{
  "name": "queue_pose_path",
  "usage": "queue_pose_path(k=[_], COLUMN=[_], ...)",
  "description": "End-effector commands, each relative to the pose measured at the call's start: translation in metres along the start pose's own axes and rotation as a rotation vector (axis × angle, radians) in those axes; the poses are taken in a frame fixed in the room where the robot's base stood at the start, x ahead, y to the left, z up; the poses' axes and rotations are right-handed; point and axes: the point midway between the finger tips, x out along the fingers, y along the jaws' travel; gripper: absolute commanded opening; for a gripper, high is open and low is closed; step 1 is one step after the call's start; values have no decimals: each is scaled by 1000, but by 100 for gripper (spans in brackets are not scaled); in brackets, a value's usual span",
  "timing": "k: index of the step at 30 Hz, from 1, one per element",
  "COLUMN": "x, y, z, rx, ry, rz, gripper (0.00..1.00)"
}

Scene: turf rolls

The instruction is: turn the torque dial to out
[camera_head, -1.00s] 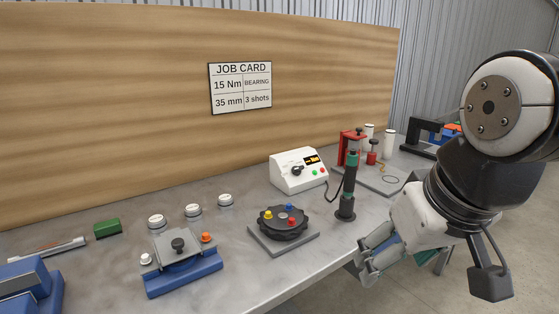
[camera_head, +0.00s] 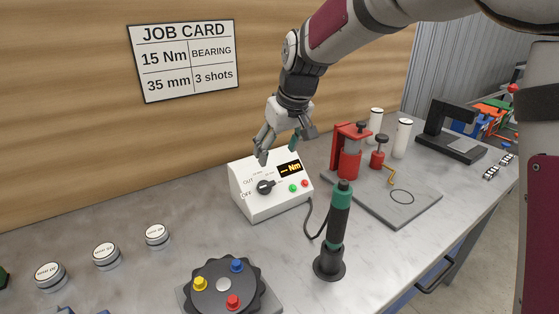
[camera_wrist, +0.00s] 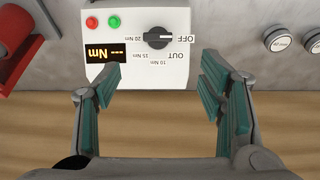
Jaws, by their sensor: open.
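The torque dial (camera_head: 265,187) is a black knob on the sloped face of a white controller box (camera_head: 262,212). Labels OFF, OUT and Nm values ring it; the dial's white mark appears to point toward OFF. The display (camera_head: 290,169) reads "--- Nm". In the wrist view the dial (camera_wrist: 158,38) lies upside down beyond the fingertips, roughly between them. My gripper (camera_head: 283,150) is above and behind the box, open and empty. In the wrist view its green-padded fingers (camera_wrist: 164,95) are spread apart and do not touch the dial.
A green and black screwdriver (camera_head: 336,225) stands in front of the box, its cable running to it. A red press (camera_head: 350,155) is to the right. A dark turntable with coloured pegs (camera_head: 222,289) is in front. A wooden wall with a job card (camera_head: 185,58) stands behind.

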Motion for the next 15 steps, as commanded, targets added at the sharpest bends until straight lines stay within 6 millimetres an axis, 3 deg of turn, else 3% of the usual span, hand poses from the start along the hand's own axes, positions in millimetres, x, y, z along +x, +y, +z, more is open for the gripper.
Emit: queue_pose_path(k=[8, 15], x=[26, 72], y=[-2, -2], z=[-3, -2], rx=[-8, -6], ry=[-4, -5], rz=[-4, -4], gripper=[63, 63])
